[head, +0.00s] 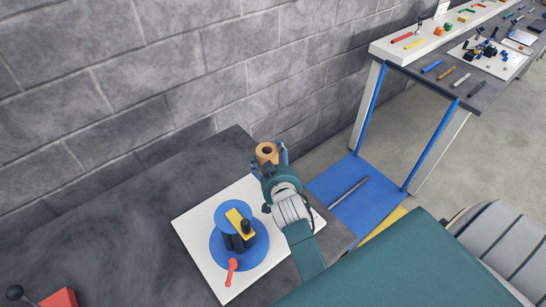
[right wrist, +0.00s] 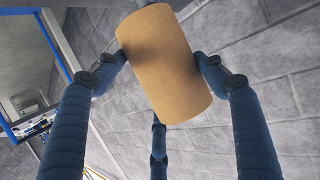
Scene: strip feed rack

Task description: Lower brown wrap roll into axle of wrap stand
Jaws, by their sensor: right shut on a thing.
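The brown wrap roll (head: 267,152) is a short tan cylinder with a dark hole through its middle, seen in the head view at the far edge of the white board. My right gripper (head: 269,157) is shut on it. In the right wrist view the roll (right wrist: 170,70) is tilted, with blue fingers of the right gripper (right wrist: 158,68) against both sides. My left gripper is not in view.
A white board (head: 192,219) on the dark table (head: 110,190) carries a blue round fixture (head: 219,250) with a yellow bar (head: 238,221) and a red handle (head: 231,271). A red block (head: 61,299) is at the lower left. A grey block wall (head: 180,50) rises behind.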

